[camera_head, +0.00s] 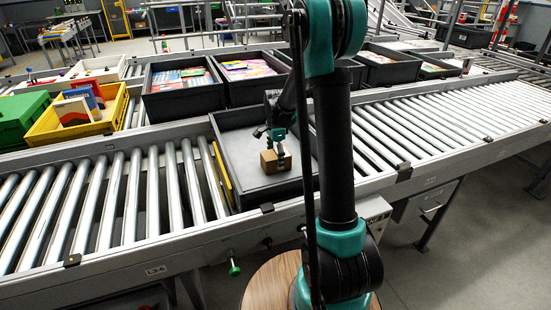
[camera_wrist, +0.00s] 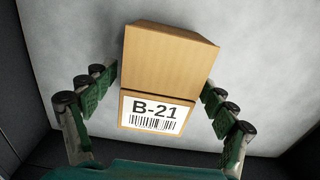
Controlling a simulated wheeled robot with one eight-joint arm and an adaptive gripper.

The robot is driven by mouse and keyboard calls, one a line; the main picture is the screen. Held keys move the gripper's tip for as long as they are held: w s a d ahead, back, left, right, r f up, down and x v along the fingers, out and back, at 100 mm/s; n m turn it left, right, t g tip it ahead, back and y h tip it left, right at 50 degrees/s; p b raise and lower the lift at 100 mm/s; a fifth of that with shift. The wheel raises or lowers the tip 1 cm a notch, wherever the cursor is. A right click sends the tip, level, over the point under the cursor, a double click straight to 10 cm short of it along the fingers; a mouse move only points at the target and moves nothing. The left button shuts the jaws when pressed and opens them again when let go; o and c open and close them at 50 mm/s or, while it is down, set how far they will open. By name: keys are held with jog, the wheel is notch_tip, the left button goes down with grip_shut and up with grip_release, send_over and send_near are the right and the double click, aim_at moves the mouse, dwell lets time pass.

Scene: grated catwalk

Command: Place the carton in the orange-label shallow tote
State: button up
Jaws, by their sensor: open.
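The carton (camera_head: 275,160) is a small brown box inside a dark shallow tote (camera_head: 227,122) on the roller conveyor. In the wrist view the carton (camera_wrist: 168,62) carries a white label reading B-21 with a barcode, and it sits on the tote's pale floor. My gripper (camera_head: 276,145) is at the carton from above. In the wrist view my gripper (camera_wrist: 158,108) is open, with its green-padded fingers on either side of the carton and visible gaps between. No orange label can be made out on the tote.
Dark totes with colourful books (camera_head: 180,104) stand behind on the conveyor. A yellow crate (camera_head: 107,122) and a green crate (camera_head: 20,118) are at the left. A thin yellow item (camera_head: 222,172) stands at the tote's left side. Bare rollers (camera_head: 445,122) lie to the right.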

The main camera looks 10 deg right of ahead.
aim_at(276, 154)
jog(key=shift+r, duration=0.1)
notch_tip(276, 154, up, 12)
dwell(0.5)
